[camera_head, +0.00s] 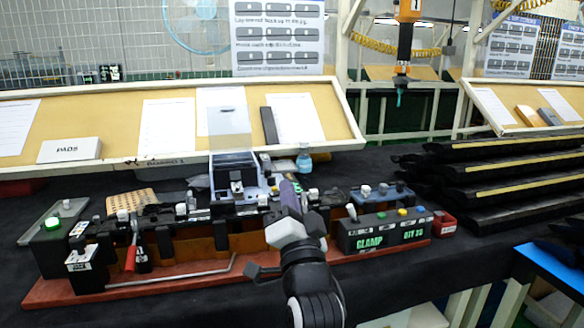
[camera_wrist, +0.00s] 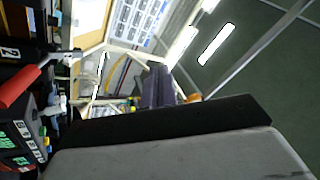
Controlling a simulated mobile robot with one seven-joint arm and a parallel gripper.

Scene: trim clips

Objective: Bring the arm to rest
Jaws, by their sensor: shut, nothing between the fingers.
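My arm reaches up from the bottom middle of the head view, with its dark links in front of the clamp fixture. My gripper (camera_head: 290,195) is at its far end, over the middle of the fixture. In the wrist view the purple-grey fingers (camera_wrist: 158,86) are together with nothing between them, and they point toward the far wall and ceiling. The clamp fixture (camera_head: 180,276) has a red base, a row of clamps and a control box (camera_head: 384,232) marked CLAMP. My arm hides part of the fixture's middle.
A clear-covered bin (camera_head: 233,165) stands behind the fixture, beside a small bottle (camera_head: 304,158). Black trim parts (camera_head: 500,180) are stacked at right. A red-handled lever (camera_head: 130,257) rises at the left, also close at the wrist view's left edge (camera_wrist: 20,84). An orange tool (camera_head: 404,45) hangs above.

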